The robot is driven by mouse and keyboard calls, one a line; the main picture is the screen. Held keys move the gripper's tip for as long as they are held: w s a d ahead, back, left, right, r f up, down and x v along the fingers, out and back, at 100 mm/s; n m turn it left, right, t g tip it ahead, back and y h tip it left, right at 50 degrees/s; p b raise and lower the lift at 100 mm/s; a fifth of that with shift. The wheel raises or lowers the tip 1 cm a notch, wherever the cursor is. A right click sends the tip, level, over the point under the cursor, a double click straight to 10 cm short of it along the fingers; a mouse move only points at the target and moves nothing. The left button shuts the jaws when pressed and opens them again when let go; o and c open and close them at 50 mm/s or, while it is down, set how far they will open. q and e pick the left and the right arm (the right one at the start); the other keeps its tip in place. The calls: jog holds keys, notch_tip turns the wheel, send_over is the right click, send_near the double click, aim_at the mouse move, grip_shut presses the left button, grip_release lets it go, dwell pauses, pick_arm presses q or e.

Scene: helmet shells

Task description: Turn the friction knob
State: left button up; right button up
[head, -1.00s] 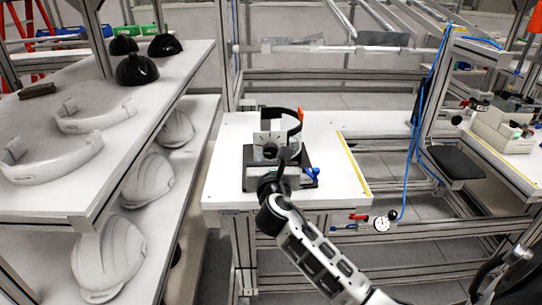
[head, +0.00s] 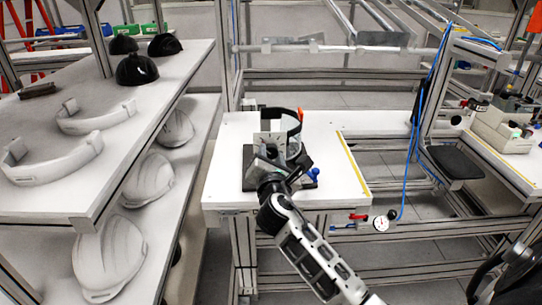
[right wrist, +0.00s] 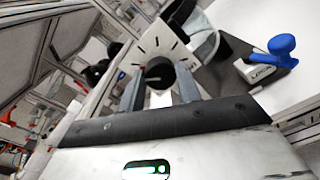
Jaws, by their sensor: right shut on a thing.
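The friction knob (right wrist: 159,74) is a dark round knob on a pale dial plate with black tick marks (right wrist: 163,42), seen in the right wrist view. In the head view the dial plate (head: 271,139) stands upright on the fixture on the white table, and my gripper largely hides the knob. My right gripper (head: 274,160) is at the front of the fixture. Its two fingers, one on each side of the knob in the right wrist view (right wrist: 159,85), are shut on it. My left gripper is not in view.
A blue lever handle (head: 313,174) sits right of the gripper, on a block marked LOCK in the wrist view. A black headband (head: 293,119) stands behind the dial. White helmet shells (head: 146,180) lie on the left shelf. The table's right part (head: 335,180) is clear.

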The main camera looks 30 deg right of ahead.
jog(key=shift+m, duration=0.6)
jog(key=o, duration=1)
jog(key=shift+s+a, duration=0.1)
jog(key=b+v, duration=0.1)
jog(key=v, duration=1.4)
jog(key=shift+s+a, duration=0.25)
jog(key=shift+s, duration=0.1)
jog(key=shift+f+m, duration=0.1)
jog(key=shift+m, duration=0.2)
